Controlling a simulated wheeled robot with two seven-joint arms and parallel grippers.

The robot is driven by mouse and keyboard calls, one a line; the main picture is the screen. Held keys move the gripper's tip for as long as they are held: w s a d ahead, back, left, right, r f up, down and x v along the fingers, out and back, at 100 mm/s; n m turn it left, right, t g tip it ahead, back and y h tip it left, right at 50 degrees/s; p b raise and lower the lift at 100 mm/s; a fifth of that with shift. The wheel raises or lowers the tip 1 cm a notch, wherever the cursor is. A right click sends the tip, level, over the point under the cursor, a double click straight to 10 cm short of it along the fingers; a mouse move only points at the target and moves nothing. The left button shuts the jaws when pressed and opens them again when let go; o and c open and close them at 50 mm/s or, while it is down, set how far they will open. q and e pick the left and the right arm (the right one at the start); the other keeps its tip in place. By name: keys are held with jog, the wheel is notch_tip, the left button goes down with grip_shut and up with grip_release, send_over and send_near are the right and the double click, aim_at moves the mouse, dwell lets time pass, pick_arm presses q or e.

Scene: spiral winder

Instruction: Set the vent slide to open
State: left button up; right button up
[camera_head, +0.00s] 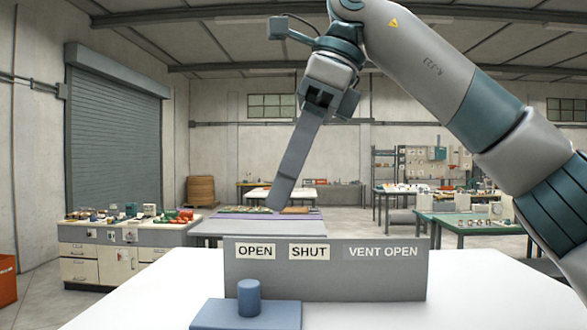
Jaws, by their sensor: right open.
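A grey upright panel (325,278) stands on the white table and carries the labels OPEN (255,251), SHUT (309,251) and VENT OPEN (383,252). In front of its left part lies a flat blue block (275,316) with an upright blue round knob (249,298). The knob appears below the OPEN label, left of SHUT. My right gripper (276,208) is open and empty, pointing down above the panel's top edge and apart from the knob. Its long fingers overlap in this view. My left gripper is not in view.
The white table (480,290) is clear to the right of the panel and to its left. Behind are a workbench with a purple top (255,226), a cabinet with small items (105,255) and a green table (475,222), all farther off.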

jog(key=shift+v, duration=1.3)
jog(key=shift+s+f, duration=0.1)
